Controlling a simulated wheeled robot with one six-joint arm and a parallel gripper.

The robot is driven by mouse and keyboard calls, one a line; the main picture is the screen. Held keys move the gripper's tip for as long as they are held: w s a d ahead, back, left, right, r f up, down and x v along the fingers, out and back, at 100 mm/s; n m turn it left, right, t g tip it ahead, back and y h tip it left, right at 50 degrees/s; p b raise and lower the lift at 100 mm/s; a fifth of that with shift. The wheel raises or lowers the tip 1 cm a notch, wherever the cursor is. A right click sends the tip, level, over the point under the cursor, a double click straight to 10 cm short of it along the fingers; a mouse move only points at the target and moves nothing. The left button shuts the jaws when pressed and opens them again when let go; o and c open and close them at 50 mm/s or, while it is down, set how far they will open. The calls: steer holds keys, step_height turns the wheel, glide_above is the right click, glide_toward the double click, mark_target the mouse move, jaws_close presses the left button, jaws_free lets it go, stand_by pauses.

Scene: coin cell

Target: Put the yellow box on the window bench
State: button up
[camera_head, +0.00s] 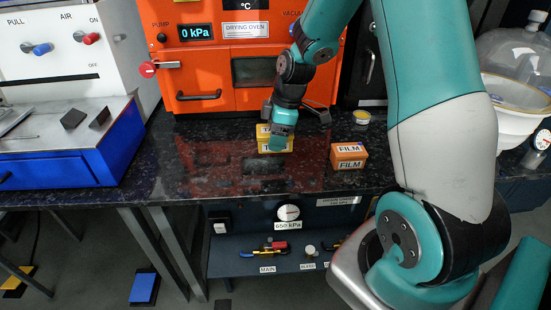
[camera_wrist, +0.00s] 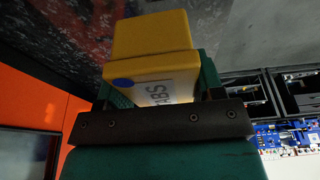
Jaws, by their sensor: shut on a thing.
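The yellow box (camera_head: 263,142) is at my gripper (camera_head: 280,142), over the dark speckled bench (camera_head: 215,165) in front of the orange drying oven. In the wrist view, the yellow box (camera_wrist: 150,38) sits between my gripper's fingers (camera_wrist: 155,92), with a blue dot and lettering ending in "ABS" on its side. My gripper is shut on it. I cannot tell whether its underside touches the bench. Part of the box is hidden by the gripper in the head view. I cannot tell which surface is the window bench.
An orange box marked FILM (camera_head: 349,156) stands to the right on the bench. A small yellow-labelled tub (camera_head: 362,117) is behind it. The drying oven (camera_head: 215,65) stands at the back. A blue-based machine (camera_head: 75,150) is at left, a white bowl (camera_head: 515,105) at right. Bare bench lies left of the gripper.

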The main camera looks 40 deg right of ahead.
mark_target(272, 168)
steer(key=shift+s+d+x, duration=0.15)
steer(key=shift+d+x, duration=0.05)
steer(key=shift+x, duration=0.95)
steer(key=shift+s+d+x, duration=0.15)
steer(key=shift+d+x, duration=0.1)
steer(key=shift+x, duration=0.9)
steer(key=shift+s+d+x, duration=0.2)
steer(key=shift+x, duration=0.95)
steer(key=shift+f, duration=0.25)
steer(key=o, duration=1)
steer(key=shift+c, duration=0.2)
steer(key=v, duration=1.1)
steer(key=shift+r, duration=0.4)
steer(key=s+a+r+m, duration=0.1)
steer(key=s+a+r, duration=0.3)
steer(key=a, duration=0.6)
steer(key=s+a+r+m+y, duration=0.1)
steer(key=s+a+r, duration=0.2)
steer(key=s+a, duration=0.4)
steer(key=s+a+r+m+g+y, duration=0.1)
steer(key=s+a+r+m, duration=0.1)
steer(key=s+a, duration=0.5)
steer(key=s+r, duration=0.1)
steer(key=s, duration=0.1)
steer(key=shift+s+a+r+g, duration=0.3)
